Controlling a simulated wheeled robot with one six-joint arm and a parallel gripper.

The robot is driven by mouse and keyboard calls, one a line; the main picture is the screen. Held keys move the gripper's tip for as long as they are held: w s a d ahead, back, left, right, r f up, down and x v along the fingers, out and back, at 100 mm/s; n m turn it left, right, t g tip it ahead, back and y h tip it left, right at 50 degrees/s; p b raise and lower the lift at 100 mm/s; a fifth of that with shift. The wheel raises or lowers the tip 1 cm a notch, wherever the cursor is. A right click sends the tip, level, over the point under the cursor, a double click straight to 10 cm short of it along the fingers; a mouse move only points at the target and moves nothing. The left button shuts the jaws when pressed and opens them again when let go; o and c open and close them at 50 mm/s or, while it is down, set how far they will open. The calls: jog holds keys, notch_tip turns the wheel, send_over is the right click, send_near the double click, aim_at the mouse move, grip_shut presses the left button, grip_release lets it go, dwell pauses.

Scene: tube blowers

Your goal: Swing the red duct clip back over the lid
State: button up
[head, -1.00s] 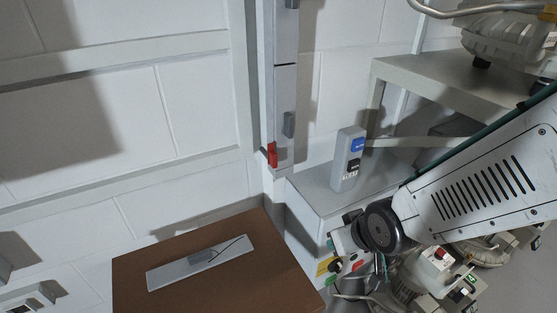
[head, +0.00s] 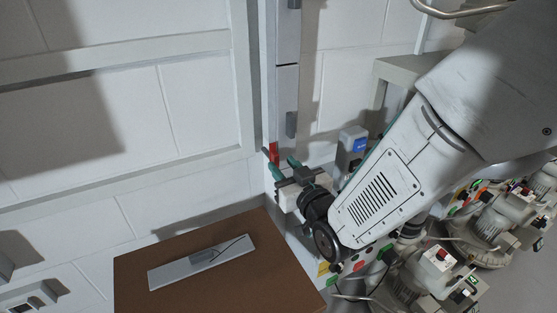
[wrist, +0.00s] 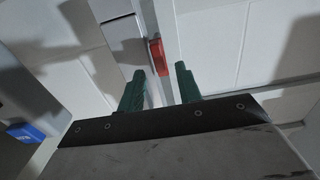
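The red duct clip (head: 274,153) sits at the lower end of the vertical grey duct (head: 287,97) on the wall. In the wrist view the clip (wrist: 158,57) lies ahead of my gripper, between the lines of its two fingers and a little beyond their tips. My gripper (head: 283,165) is open, with green fingers spread just below and to the right of the clip. In the wrist view the fingers (wrist: 160,73) stand apart with nothing held between them. I cannot tell whether a finger touches the clip. The duct's lid is not clearly distinguishable from its body.
A brown box top (head: 215,295) with a flat grey plate (head: 202,262) lies at lower left. A grey box with a blue label (head: 353,139) stands right of the duct, partly behind my arm. Several machines (head: 440,275) crowd the lower right. The wall left of the duct is mostly clear.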

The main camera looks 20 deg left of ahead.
aim_at(278, 159)
jog(key=shift+x, duration=1.7)
grip_shut()
jog(key=shift+m, duration=0.5)
jog(key=m, duration=0.3)
jog(key=shift+w+d+f+m, duration=0.1)
jog(key=shift+w+d+m, duration=0.2)
jog(key=shift+m, duration=0.1)
jog(key=m, duration=0.4)
jog(key=shift+w+d+f+m, duration=0.2)
jog(key=shift+w+f+m, duration=0.05)
jog(key=shift+m, duration=0.05)
jog(key=m, duration=0.4)
jog(key=shift+w+d+f, duration=0.1)
jog(key=shift+w+f, duration=0.05)
jog(key=shift+f, duration=0.2)
jog(key=m, duration=0.4)
jog(key=shift+f, duration=0.35)
jog(key=shift+m, duration=0.4)
